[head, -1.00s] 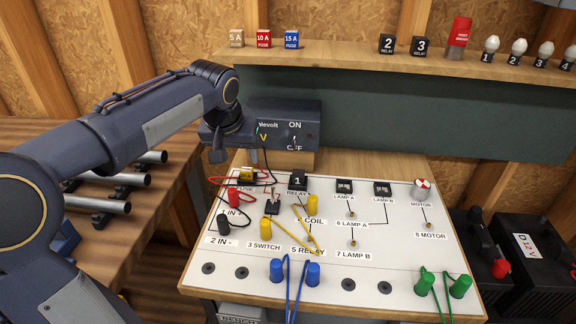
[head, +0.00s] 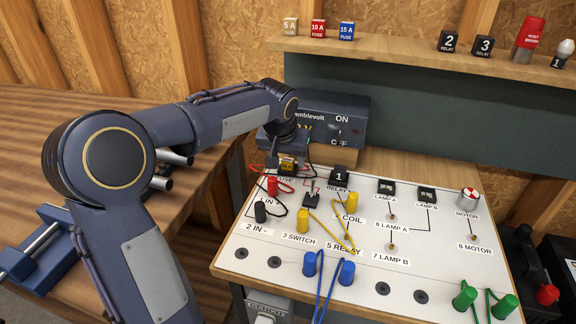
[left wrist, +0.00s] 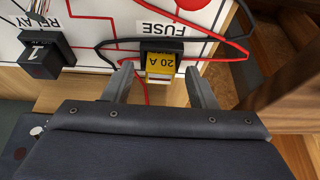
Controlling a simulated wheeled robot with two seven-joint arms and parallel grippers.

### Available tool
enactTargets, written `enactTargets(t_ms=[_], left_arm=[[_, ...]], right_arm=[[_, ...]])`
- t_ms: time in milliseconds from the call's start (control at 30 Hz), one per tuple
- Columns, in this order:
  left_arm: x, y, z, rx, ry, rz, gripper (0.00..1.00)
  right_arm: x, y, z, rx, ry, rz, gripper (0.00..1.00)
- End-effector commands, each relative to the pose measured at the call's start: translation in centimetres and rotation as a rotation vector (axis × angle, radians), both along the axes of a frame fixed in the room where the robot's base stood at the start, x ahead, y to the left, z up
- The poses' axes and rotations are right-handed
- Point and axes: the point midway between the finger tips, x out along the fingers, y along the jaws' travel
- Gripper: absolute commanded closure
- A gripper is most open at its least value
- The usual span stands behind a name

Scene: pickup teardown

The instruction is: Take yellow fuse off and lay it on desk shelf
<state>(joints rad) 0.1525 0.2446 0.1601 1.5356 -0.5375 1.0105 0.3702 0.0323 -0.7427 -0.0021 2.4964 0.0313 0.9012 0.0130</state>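The yellow 20 A fuse (left wrist: 160,66) sits in its black holder (left wrist: 161,46) beside the FUSE label on the white panel. In the head view the fuse (head: 287,168) is partly hidden below my left wrist. My left gripper (left wrist: 160,88) is open, with one finger on each side of the fuse and a gap to it on both sides. The fingers are hard to see in the head view. The desk shelf (head: 400,58) runs along the back above the panel. My right gripper is not in view.
On the shelf stand 5 A (head: 290,28), 10 A (head: 318,29) and 15 A (head: 346,31) fuses and relays 2 (head: 447,41) and 3 (head: 484,46). Shelf room is clear between fuses and relays. Red and black wires loop around the fuse holder. Relay 1 (head: 339,176) stands nearby.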

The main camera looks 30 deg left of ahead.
Motion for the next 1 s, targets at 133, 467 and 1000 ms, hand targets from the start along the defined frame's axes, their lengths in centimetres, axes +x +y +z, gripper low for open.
enactTargets(t_ms=[133, 467, 1000], left_arm=[[0.0, 0.0, 0.0, 0.0, 0.0, 0.0, 0.68], [0.0, 0.0, 0.0, 0.0, 0.0, 0.0, 0.95], [-1.3, -0.8, 5.2, 0.0, -0.006, -0.002, 0.95]], right_arm=[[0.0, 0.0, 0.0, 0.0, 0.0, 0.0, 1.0], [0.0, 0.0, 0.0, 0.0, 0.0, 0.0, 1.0], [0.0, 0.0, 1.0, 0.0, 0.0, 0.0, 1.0]])
